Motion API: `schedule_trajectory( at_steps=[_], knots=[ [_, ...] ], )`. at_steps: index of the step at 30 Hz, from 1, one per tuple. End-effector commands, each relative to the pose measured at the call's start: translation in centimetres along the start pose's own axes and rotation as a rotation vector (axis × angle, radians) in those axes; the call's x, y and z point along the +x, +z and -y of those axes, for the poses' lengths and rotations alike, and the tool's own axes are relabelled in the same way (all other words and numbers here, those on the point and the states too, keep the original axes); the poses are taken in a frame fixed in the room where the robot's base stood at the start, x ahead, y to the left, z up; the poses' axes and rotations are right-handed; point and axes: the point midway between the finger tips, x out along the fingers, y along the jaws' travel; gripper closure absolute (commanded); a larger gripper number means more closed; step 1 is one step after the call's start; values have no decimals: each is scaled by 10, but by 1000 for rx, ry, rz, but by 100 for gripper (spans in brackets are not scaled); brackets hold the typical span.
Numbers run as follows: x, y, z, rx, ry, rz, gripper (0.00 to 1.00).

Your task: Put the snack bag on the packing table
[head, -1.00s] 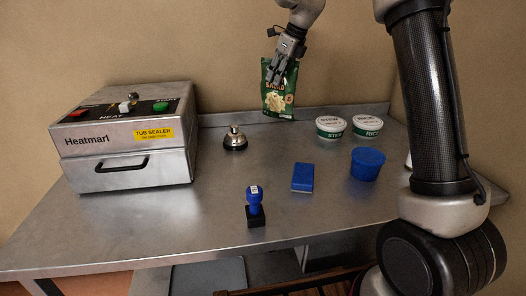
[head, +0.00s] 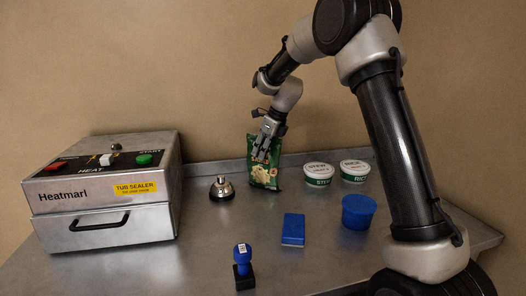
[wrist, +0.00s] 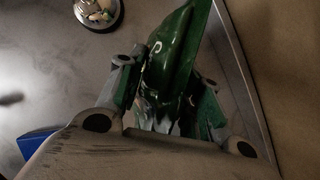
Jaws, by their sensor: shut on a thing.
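The green snack bag (head: 264,176) is upright at the back of the metal packing table (head: 190,255), between the bell and the tubs. My gripper (head: 263,152) is shut on the bag from above. In the wrist view, the bag (wrist: 172,60) sits between the two fingers of my gripper (wrist: 165,85). The bag's lower edge looks at or very near the table top; I cannot tell whether it touches.
A Heatmarl tub sealer (head: 105,200) stands at the left. A bell (head: 222,188), a blue stamp (head: 243,268), a blue box (head: 293,229), a blue tub (head: 357,211), a STEW tub (head: 318,174) and a RICE tub (head: 354,171) stand around. Bare table lies in front of the bag.

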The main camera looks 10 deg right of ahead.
Motion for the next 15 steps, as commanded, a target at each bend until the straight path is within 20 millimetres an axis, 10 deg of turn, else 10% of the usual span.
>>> schedule_trajectory(
  at_steps=[6,7,9,15],
  knots=[
    [1,0,0,0,0,0,93],
    [1,0,0,0,0,0,63],
    [1,0,0,0,0,0,50],
    [1,0,0,0,0,0,43]
  ],
)
